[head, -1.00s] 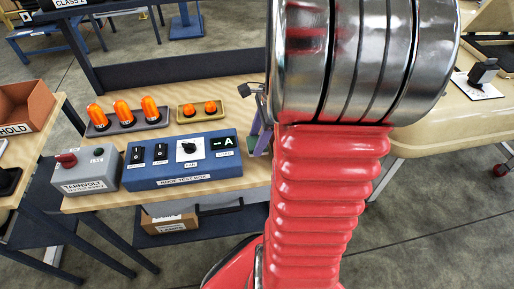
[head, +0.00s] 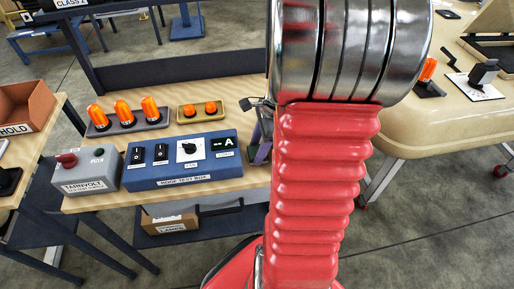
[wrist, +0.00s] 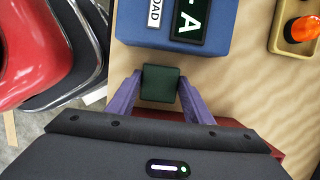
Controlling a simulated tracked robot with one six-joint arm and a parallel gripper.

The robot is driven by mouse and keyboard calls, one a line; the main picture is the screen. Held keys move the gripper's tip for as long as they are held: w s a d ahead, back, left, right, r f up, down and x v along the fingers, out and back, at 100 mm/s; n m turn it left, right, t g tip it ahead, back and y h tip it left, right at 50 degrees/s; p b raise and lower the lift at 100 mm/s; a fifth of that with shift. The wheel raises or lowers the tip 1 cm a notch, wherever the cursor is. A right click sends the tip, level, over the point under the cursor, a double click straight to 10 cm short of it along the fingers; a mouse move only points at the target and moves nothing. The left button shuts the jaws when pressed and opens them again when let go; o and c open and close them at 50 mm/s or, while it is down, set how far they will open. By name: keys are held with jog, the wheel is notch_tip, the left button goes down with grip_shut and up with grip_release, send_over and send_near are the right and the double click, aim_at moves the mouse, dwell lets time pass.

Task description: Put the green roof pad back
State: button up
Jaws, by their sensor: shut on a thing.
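The green roof pad (wrist: 160,83) is a small dark green block in the wrist view. My gripper (wrist: 158,90) has its two purple fingers shut on the pad's left and right sides. The pad is over the wooden bench, just beyond the near edge of the blue test box in the wrist view; I cannot tell whether it touches the bench. In the head view only part of my gripper (head: 261,150) shows, to the right of the test box. My arm hides the rest of it and the pad.
The blue test box (head: 183,176) stands close to my gripper, with a grey Tarnvolt box (head: 88,172) at its left. Trays of orange beacons (head: 127,127) are behind. A cream trolley top (head: 440,125) with an orange lamp (head: 428,72) and a black switch (head: 484,72) is at right.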

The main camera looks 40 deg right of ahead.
jog(key=shift+f, duration=0.1)
jog(key=o, duration=1.1)
jog(key=v, duration=1.2)
